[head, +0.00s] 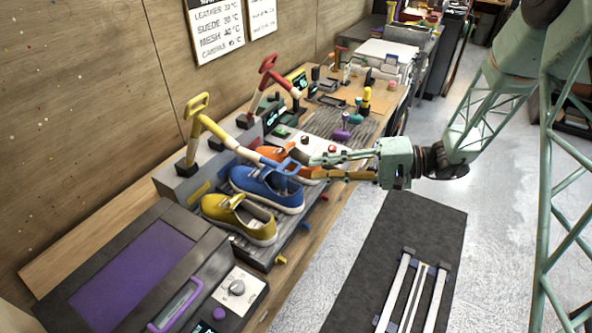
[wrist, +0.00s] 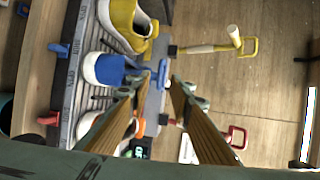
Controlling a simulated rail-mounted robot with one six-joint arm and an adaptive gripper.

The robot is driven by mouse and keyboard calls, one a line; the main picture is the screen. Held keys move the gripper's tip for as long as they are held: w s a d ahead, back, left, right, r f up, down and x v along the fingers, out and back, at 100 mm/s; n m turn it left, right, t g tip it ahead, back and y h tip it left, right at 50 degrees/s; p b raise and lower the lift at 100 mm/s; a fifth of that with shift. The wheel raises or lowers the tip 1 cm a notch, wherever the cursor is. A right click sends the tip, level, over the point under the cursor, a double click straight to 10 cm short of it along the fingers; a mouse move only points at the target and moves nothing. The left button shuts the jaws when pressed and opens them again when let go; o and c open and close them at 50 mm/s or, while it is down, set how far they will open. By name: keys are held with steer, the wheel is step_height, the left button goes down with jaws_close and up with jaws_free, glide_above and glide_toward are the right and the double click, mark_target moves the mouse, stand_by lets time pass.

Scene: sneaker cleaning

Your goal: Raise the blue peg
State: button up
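A short blue peg (head: 305,226) sticks out of the front edge of the shoe rack; it also shows in the wrist view (wrist: 59,49). A lever with a blue handle (head: 289,166) is tilted down over the blue shoe (head: 266,189). The handle also shows in the wrist view (wrist: 162,68). My gripper (head: 311,166) is open and points left towards this handle. In the wrist view the handle lies just beyond and between my fingertips (wrist: 160,80); I cannot tell whether they touch it. The short peg is below and apart from my gripper.
A yellow shoe (head: 240,217) and an orange shoe (head: 283,157) flank the blue one. Yellow (head: 197,104) and red (head: 268,63) lever handles stand upright behind. Yellow (head: 281,260) and red (head: 324,197) pegs share the front edge. The floor in front has a dark mat (head: 400,215).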

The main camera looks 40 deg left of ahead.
mark_target(296, 169)
steer(key=shift+x, duration=3.55)
steer(key=shift+f, duration=0.15)
jaws_close()
